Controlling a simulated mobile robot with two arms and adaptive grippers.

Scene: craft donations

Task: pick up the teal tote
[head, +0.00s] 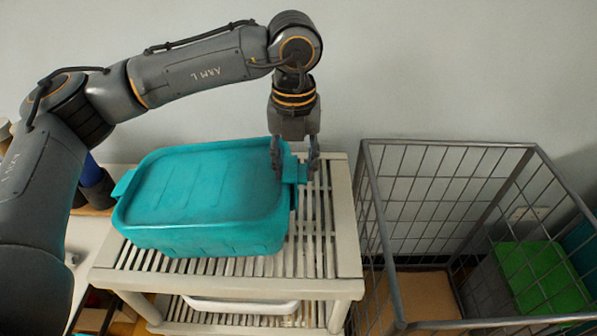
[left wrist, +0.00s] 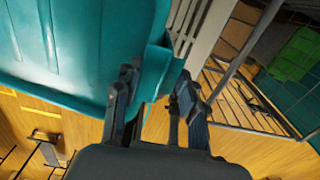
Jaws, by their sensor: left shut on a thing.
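The teal tote (head: 205,200) has its lid on and sits on, or just above, the slatted top of a light shelf rack (head: 325,240) in the head view; I cannot tell whether it touches the slats. My left gripper (head: 296,172) points down at the tote's right end, shut on the handle there. The fingertips are partly hidden by the handle. My right gripper is not in view.
A grey wire cage (head: 450,146) stands right of the rack, holding a cardboard box (head: 425,297) and a bin with a green top (head: 540,277). A white tray (head: 240,305) lies on the rack's lower shelf. A plain wall is close behind.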

